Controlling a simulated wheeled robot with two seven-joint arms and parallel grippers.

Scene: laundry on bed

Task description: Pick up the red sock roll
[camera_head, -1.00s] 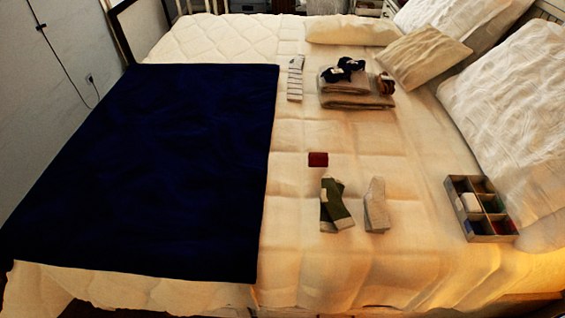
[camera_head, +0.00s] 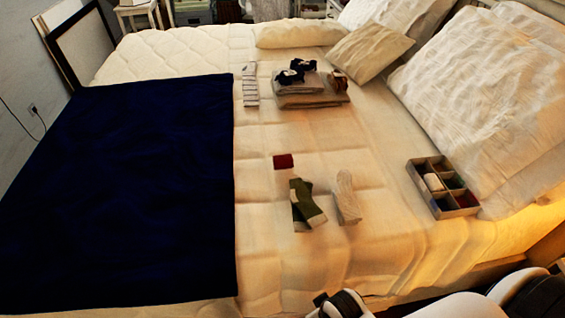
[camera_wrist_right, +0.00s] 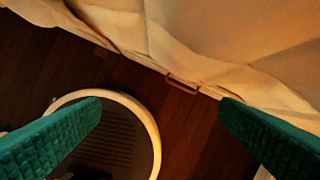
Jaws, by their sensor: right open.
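A small dark red block-like item (camera_head: 284,161) lies on the bed just behind the green socks; I cannot tell whether it is a sock roll. A brownish-red roll (camera_head: 338,81) sits at the right end of the grey folded towels (camera_head: 313,101). Some red also shows inside a divided box (camera_head: 416,181) at the right. My right gripper (camera_wrist_right: 160,115) is open and empty, with its green fingers spread over the floor beside the bed's edge. It is well apart from these items. My left gripper is not in view.
Green socks (camera_head: 305,207) and a light grey sock pair (camera_head: 347,198) lie mid-bed. A dark blue blanket (camera_head: 120,190) covers the left. Pillows (camera_head: 480,90) fill the right. Dark rolls (camera_head: 297,70) sit on the towels. The bed between socks and box is clear.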

